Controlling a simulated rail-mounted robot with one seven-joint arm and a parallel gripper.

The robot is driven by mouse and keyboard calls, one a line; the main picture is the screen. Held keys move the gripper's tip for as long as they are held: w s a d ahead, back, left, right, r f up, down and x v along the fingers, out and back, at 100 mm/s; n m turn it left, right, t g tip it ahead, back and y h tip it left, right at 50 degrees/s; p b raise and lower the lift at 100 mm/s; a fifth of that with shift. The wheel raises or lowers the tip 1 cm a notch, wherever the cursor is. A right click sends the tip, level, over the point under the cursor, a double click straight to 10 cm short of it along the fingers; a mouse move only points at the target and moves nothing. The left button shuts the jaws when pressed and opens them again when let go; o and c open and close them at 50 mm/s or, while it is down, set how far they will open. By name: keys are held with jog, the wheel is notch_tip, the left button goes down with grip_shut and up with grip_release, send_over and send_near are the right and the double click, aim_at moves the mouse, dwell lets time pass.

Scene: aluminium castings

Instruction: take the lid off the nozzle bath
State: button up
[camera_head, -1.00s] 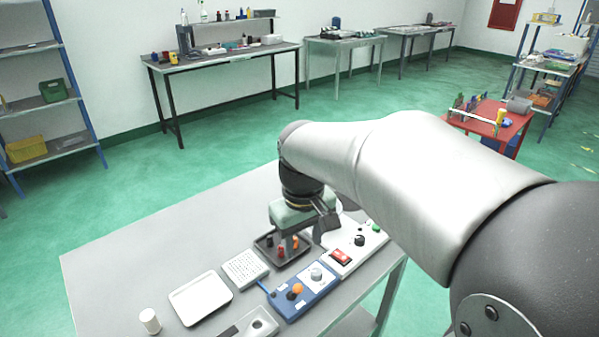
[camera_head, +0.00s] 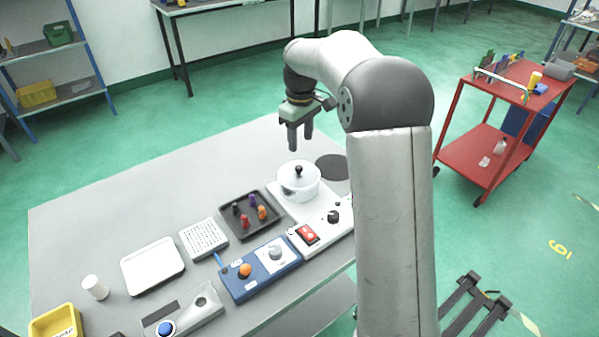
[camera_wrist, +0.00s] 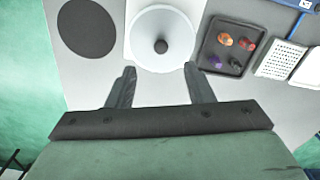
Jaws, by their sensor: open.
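The nozzle bath (camera_head: 299,188) is a round white pot on a white base unit near the back right of the grey table. Its pale lid (camera_head: 290,175) is on it, with a dark round knob (camera_head: 298,170) at the middle. The wrist view shows the lid (camera_wrist: 146,22) and its knob (camera_wrist: 161,46) from above, beyond the fingertips. My gripper (camera_head: 300,148) is open and empty, above and slightly behind the bath, with its fingers pointing down. In the wrist view my gripper (camera_wrist: 159,70) has its fingers apart, with the knob between their lines.
A dark round disc (camera_head: 333,167) lies right of the bath. A black tray (camera_head: 229,222) with several coloured pegs is at its left front. A blue box (camera_head: 238,291) with knobs and a white grid plate (camera_head: 203,238) are nearby. The table's back left is clear.

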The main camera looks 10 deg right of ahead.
send_over(299, 166)
jog(key=f, duration=0.4)
jog(key=shift+s+d+f, duration=0.1)
jog(key=shift+s+d, duration=0.1)
jog(key=shift+s, duration=0.1)
jog(key=shift+w+a+f+p, duration=0.15)
jog(key=shift+f+p, duration=0.35)
jog(key=shift+f, duration=0.8)
jog(key=shift+a+f+p, duration=0.1)
jog(key=shift+f+p, duration=0.35)
jog(key=shift+f, duration=0.85)
grip_shut()
